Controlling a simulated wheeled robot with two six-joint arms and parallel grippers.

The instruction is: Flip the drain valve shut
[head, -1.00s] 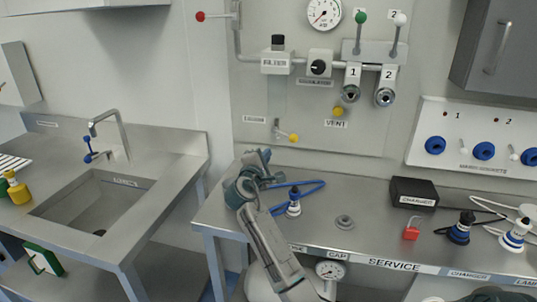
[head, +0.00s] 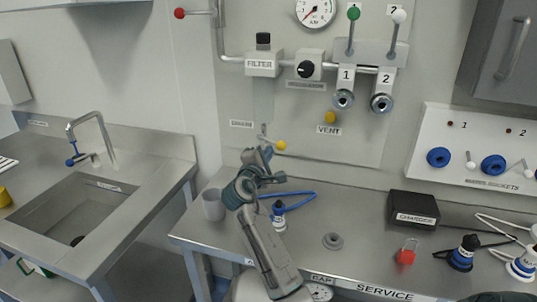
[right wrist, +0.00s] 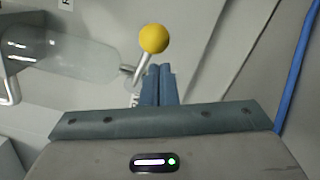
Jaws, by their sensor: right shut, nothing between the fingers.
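The drain valve is a small metal lever with a yellow ball end (head: 281,146), low on the wall panel below the filter (head: 263,63). In the right wrist view the yellow ball (right wrist: 153,38) sits on its tilted lever, beside the clear filter bowl (right wrist: 70,55). My right gripper (head: 267,152) is shut and empty, just left of and slightly below the ball in the head view. Its closed fingertips (right wrist: 159,70) point toward the valve, beside the lever's lower part; I cannot tell whether they touch it. My left gripper is not in view.
A grey mug (head: 213,205) and a blue-collared connector (head: 279,216) with a blue cable stand on the bench near my right arm. A yellow vent knob (head: 330,117) and two couplings are on the panel. A black charger box (head: 413,208) is further right.

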